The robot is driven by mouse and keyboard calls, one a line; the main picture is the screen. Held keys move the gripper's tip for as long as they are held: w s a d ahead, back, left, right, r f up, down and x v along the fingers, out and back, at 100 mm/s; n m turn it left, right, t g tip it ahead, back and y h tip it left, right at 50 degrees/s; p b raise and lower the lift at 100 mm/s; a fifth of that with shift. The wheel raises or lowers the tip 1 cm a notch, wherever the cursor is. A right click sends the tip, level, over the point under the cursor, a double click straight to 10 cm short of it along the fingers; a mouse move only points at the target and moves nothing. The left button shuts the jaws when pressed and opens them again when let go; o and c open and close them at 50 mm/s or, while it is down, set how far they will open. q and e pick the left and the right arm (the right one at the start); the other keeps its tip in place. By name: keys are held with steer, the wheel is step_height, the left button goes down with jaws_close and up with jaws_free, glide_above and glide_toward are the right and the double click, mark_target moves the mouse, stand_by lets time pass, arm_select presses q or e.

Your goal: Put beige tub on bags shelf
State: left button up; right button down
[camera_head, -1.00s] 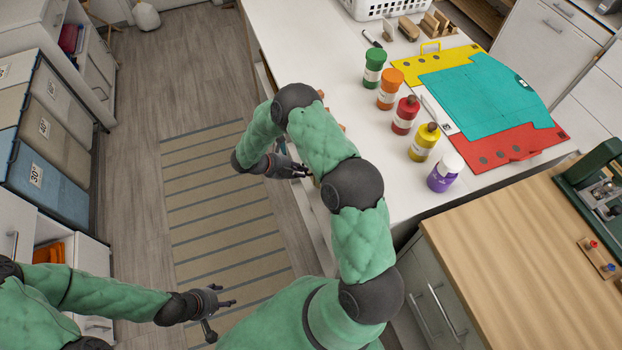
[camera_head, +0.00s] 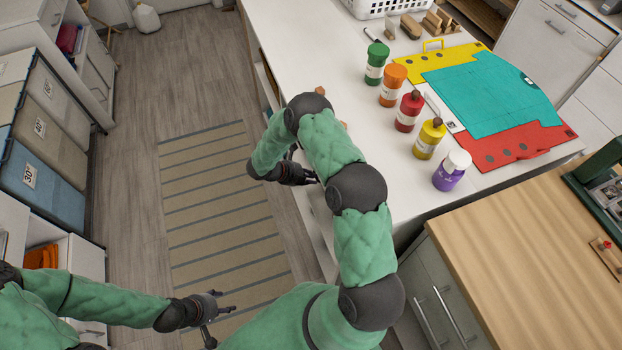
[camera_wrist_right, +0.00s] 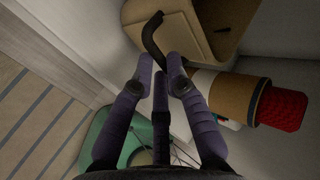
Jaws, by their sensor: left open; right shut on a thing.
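My right gripper (camera_head: 314,179) is low beside the white table's left side, its fingers partly hidden in the head view. In the right wrist view its fingers (camera_wrist_right: 165,72) close around the end of a dark curved bar (camera_wrist_right: 150,36). Just beyond is a beige tub-like container (camera_wrist_right: 204,28) with a rounded opening. Next to it lies a tan cylinder (camera_wrist_right: 238,98) with dark rims and a red textured thing at its end. My left gripper (camera_head: 228,302) is open and empty above the striped rug. I cannot identify a bags shelf.
The white table (camera_head: 300,50) carries several paint bottles (camera_head: 407,110) and a teal mat (camera_head: 490,95). A wooden-topped cabinet (camera_head: 510,260) stands at the lower right. Labelled bins (camera_head: 45,185) line the left. The striped rug (camera_head: 215,200) floor is clear.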

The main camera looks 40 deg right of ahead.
steer(key=c, duration=1.2)
jaws_free()
steer(key=shift+c, duration=0.2)
steer(key=shift+r, duration=0.1)
